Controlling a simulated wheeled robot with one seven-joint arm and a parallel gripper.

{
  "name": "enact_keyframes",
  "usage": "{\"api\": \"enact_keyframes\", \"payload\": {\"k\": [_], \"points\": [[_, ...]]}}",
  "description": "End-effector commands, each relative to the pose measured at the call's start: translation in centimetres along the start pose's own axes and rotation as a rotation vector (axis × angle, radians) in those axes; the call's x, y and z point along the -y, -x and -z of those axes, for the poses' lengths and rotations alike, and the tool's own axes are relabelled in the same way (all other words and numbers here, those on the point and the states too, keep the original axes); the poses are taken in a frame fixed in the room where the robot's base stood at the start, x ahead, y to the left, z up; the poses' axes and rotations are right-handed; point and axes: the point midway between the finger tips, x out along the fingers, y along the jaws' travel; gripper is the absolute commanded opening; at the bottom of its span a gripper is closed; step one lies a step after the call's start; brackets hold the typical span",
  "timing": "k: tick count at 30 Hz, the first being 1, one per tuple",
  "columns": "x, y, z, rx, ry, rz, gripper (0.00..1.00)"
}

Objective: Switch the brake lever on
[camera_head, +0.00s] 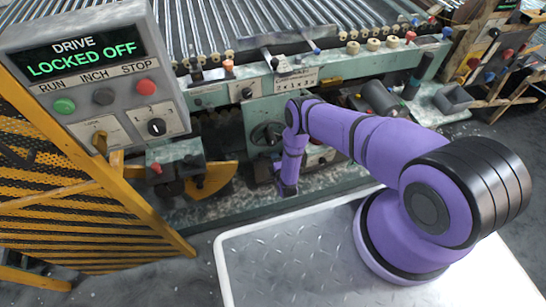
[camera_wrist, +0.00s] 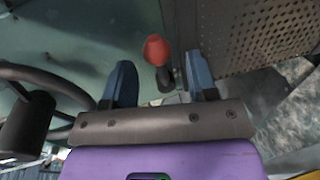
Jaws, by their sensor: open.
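A lever with a red knob (camera_wrist: 155,50) on a dark stem shows in the wrist view, and I take it to be the brake lever. It stands out from the green machine body, between the two blue fingers of my gripper (camera_wrist: 159,64) in the picture. The fingers are apart, with visible space on each side of the knob. I cannot tell how far beyond the fingertips the knob is. In the head view my purple arm bends down in front of the machine, and the fingers and this lever cannot be made out there.
A dark handwheel (camera_wrist: 40,90) is left of my gripper, and a perforated panel (camera_wrist: 245,35) is close on the right. In the head view a control box (camera_head: 95,75) reads "DRIVE LOCKED OFF". A yellow mesh guard (camera_head: 75,190) stands at the left.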

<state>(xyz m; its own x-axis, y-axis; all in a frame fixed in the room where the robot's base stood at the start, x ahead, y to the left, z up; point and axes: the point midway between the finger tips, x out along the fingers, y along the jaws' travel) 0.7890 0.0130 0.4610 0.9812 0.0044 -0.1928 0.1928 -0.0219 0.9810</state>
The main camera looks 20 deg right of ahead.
Motion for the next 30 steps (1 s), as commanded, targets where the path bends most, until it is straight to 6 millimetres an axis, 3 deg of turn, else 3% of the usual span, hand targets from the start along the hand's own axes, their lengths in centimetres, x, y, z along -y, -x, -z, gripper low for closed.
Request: {"api": "enact_keyframes", "payload": {"k": [6,17,24,30], "points": [[0.1,-2.0,0.0,0.001,-0.001,0.001,0.53],[0.1,-2.5,0.0,0.000,0.000,0.001,0.53],[0.1,-2.4,0.0,0.000,-0.001,0.001,0.00],[0.0,-2.4,0.0,0.001,0.004,0.001,0.00]]}}
